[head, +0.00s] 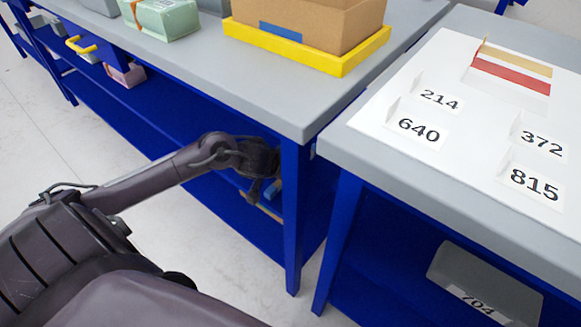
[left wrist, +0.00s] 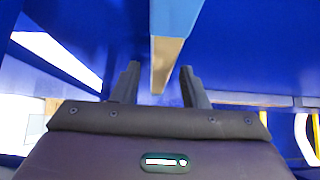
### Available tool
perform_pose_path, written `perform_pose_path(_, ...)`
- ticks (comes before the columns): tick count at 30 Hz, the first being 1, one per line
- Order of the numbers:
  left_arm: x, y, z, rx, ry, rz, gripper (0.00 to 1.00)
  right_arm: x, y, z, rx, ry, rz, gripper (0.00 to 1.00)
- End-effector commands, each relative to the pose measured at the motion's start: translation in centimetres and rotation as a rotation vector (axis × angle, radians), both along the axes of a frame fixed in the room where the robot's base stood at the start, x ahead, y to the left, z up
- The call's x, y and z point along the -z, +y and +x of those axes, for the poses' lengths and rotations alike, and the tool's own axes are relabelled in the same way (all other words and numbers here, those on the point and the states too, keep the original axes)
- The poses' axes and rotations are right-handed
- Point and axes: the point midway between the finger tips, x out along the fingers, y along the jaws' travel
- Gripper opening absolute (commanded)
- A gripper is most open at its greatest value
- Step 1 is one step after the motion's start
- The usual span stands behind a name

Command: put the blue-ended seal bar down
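The blue-ended seal bar (left wrist: 164,62) shows in the left wrist view as a long tan bar with a blue end at the top. It runs between the two fingers of my left gripper (left wrist: 160,78), with visible gaps at both sides, so the gripper looks open. In the head view my left gripper (head: 262,190) is below the grey tabletop, beside a blue table leg, over the lower blue shelf. A small blue piece (head: 273,189) and a tan piece show beside it; the arm and leg partly hide them. My right gripper is not in view.
A blue table leg (head: 292,220) stands just right of the gripper, and the grey tabletop (head: 270,100) is above. A yellow tray (head: 300,60) with a cardboard box stands on top. The right table (head: 450,180) carries a white sheet with numbered labels. A grey bin (head: 485,285) sits below it.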

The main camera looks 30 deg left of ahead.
Motion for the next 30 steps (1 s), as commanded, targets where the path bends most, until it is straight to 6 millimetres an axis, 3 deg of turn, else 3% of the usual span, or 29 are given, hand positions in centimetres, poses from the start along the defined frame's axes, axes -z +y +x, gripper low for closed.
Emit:
perform_pose_path(5, -0.8, 0.1, -0.3, -0.001, 0.0, 0.001, 0.4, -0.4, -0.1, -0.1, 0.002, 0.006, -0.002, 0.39)
perform_pose_path(20, -7.2, 0.4, -6.1, 0.002, 0.004, 0.002, 0.4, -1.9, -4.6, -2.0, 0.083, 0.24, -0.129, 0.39)
perform_pose_path(30, -9.2, 0.6, -7.8, 0.001, 0.001, -0.001, 0.4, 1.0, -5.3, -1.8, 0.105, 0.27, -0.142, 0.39)
